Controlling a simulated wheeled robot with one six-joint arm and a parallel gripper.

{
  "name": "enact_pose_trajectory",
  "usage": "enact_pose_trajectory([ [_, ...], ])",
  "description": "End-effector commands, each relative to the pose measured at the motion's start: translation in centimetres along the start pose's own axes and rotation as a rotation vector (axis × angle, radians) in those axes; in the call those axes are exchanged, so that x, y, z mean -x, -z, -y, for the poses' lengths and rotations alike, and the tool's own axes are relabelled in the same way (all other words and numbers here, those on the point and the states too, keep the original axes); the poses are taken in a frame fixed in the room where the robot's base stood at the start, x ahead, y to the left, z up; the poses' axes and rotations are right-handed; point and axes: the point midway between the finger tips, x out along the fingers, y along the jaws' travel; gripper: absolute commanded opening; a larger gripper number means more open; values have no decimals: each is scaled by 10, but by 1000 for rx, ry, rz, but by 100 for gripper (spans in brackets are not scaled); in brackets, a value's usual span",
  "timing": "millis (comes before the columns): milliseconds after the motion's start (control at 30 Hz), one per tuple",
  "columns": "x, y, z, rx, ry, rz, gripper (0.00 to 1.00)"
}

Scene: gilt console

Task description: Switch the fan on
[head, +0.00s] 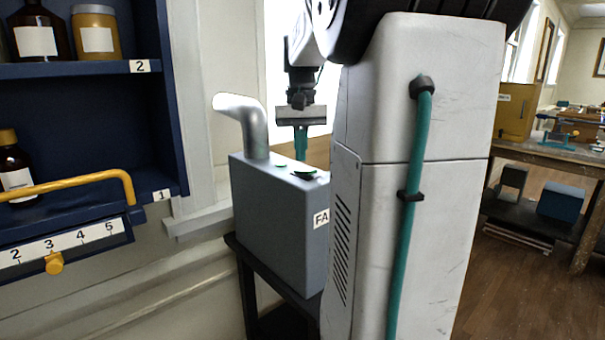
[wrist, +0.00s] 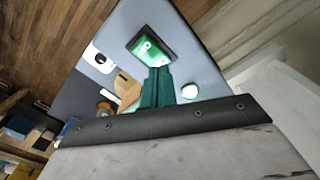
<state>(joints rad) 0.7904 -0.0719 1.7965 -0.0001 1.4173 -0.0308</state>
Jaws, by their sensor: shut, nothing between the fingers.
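In the wrist view the switch (wrist: 148,47) is bright green in a dark frame. A small round pale piece (head: 280,162) sits beside it, also in the wrist view (wrist: 187,94). My gripper (head: 301,157) points down over the box top, its green fingers shut and empty. In the wrist view the fingertips (wrist: 157,70) are close by the switch; I cannot tell whether they touch.
The box stands on a dark stand (head: 262,290) by the wall. A blue shelf (head: 80,70) with bottles and a yellow rail (head: 70,184) is at left. My own white column hides the box's right side. A wooden workbench (head: 560,150) stands at far right, with open floor before it.

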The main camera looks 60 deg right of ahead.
Motion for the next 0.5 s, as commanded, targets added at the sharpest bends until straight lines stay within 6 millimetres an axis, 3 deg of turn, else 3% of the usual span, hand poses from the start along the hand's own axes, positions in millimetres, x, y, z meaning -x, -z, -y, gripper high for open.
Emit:
enact_pose_trajectory([
  [500, 42, 0, 0, 0, 0, -2, 0],
])
